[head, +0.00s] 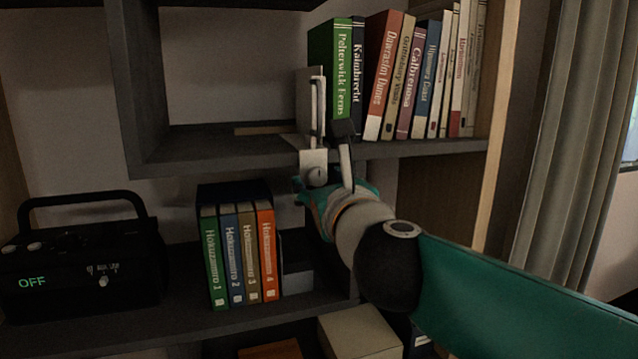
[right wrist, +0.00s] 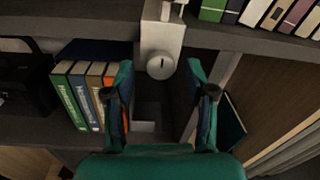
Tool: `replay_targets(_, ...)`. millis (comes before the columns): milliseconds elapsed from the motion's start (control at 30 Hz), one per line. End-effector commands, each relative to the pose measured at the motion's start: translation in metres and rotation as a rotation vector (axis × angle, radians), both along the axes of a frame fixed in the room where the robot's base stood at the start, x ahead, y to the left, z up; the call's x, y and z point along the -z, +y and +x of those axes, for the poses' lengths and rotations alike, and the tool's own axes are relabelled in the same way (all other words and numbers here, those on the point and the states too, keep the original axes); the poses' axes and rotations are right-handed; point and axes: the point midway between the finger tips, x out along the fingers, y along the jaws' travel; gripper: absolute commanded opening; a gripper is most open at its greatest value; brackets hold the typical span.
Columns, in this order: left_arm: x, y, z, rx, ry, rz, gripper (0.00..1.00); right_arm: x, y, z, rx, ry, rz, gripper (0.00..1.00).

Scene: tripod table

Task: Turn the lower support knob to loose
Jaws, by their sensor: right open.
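A round grey knob (head: 316,176) sits on the lower part of a pale metal bracket (head: 312,158), which is fixed at the front edge of the upper shelf. In the right wrist view the knob (right wrist: 158,68) faces me and shows a short dark mark on its face. My right gripper (head: 336,190) is open in front of the bracket and partly covers the area beside the knob. In the right wrist view its two fingers (right wrist: 160,82) stand left and right of the knob, apart from it. My left gripper is not in view.
The upper shelf (head: 220,146) holds a row of books (head: 398,75) to the right of the bracket. Below stand several numbered volumes in a dark slipcase (head: 235,190). A black radio (head: 80,260) reading OFF stands at left. A white box (head: 358,332) is low, and a curtain (head: 570,130) hangs at right.

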Motion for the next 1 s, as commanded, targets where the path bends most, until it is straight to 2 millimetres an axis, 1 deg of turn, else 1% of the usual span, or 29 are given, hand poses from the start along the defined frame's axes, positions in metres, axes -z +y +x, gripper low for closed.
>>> replay_targets(267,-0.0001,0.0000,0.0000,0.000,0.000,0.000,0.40,0.0005,0.0003,0.0021,0.000,0.001,0.000,0.56)
replay_targets(300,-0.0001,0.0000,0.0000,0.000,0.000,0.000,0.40,0.0005,0.0003,0.0021,0.000,0.001,0.000,0.54)
replay_targets(467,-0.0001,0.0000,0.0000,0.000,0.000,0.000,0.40,0.0003,0.0002,0.0019,0.001,0.001,0.000,0.27)
replay_targets(600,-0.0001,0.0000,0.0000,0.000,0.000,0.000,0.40,0.0004,0.0002,0.0018,0.001,0.001,0.000,0.04)
replay_targets(633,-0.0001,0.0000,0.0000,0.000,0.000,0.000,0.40,0.0004,0.0002,0.0018,0.001,0.001,0.000,0.00)
replay_targets(667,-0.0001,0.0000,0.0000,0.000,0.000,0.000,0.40,0.0004,0.0002,0.0018,0.001,0.001,0.000,0.00)
replay_targets(700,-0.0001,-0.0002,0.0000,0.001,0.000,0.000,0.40,0.0007,0.0045,0.0018,0.000,0.001,-0.001,0.00)
replay_targets(1000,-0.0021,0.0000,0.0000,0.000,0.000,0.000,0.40,0.0002,0.0003,0.0014,-0.001,-0.012,-0.041,0.00)
